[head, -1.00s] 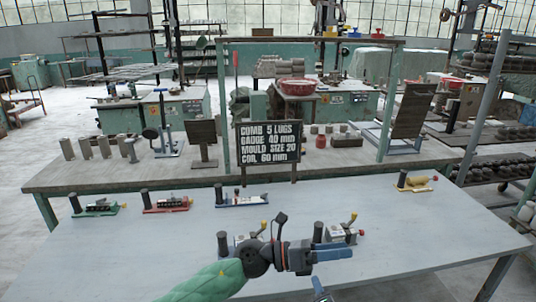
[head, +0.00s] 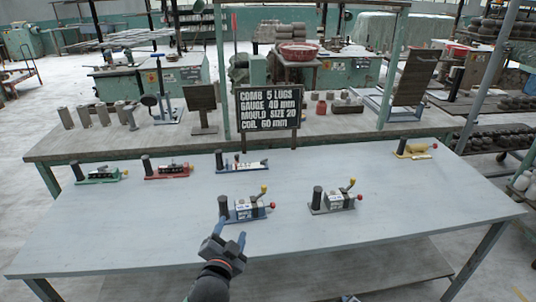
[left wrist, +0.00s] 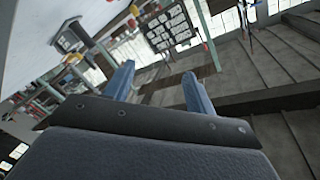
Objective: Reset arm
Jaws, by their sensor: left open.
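My left gripper (head: 231,236) comes in from the bottom of the head view, over the front part of the grey table (head: 120,235). Its blue fingers are apart with nothing between them. They also show spread and empty in the left wrist view (left wrist: 158,84). The fingertips appear just below a blue-based fixture (head: 245,210) with a dark post and red and yellow knobs; contact cannot be judged. A similar grey fixture (head: 333,200) stands to its right, clear of the gripper. My right gripper is not recognisable in these views.
Green (head: 100,175), red (head: 168,170), and blue-and-white (head: 240,162) fixtures line the table's back left. A yellow one (head: 415,149) stands back right. A dark sign (head: 269,108) reading "COMB 5 LUGS" stands behind the table.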

